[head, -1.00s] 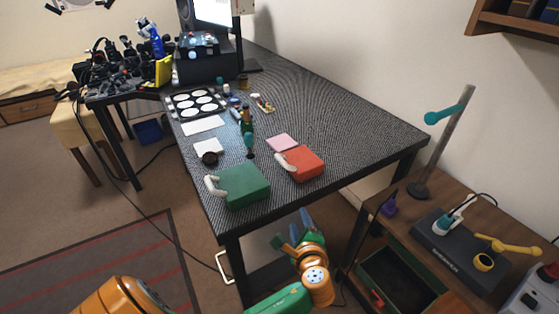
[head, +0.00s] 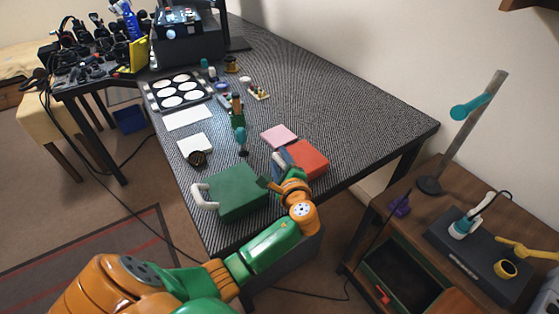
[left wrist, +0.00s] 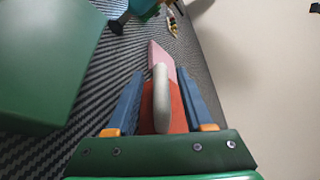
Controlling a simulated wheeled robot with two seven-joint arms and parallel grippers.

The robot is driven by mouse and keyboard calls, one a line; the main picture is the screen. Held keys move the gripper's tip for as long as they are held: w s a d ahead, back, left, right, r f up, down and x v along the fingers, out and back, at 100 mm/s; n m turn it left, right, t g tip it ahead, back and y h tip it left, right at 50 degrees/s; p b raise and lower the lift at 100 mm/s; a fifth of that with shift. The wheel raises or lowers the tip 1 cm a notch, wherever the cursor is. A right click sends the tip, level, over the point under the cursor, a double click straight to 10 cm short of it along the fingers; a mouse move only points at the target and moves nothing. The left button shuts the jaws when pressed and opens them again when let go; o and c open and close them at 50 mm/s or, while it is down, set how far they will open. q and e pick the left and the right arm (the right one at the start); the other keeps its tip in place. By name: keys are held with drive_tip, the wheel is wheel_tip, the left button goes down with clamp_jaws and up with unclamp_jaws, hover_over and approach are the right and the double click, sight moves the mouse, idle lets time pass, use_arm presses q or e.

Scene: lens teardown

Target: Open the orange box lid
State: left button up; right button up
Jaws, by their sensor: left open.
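The orange box (head: 305,157) sits on the dark table near its front right edge, and its lid looks closed. Its white handle (left wrist: 161,100) shows in the left wrist view, lying between the two fingers, with the orange box (left wrist: 177,110) behind it. My left gripper (head: 277,168) is at the box's left side in the head view, partly covering it. The left wrist view shows this gripper (left wrist: 160,95) open, one blue finger on each side of the handle. I cannot tell whether either finger touches it. My right gripper is not in view.
A green box (head: 238,190) with a white handle stands close to the left of my gripper. A pink pad (head: 279,136) lies behind the orange box. A screwdriver-like tool (head: 241,135) and a tray of white discs (head: 180,91) are farther back. The table's right side is clear.

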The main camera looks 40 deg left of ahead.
use_arm(q)
drive_tip(key=shift+s+d, duration=0.1)
drive_tip(key=shift+r, duration=0.1)
clamp_jaws()
drive_tip(key=shift+r, duration=0.1)
idle(1.0)
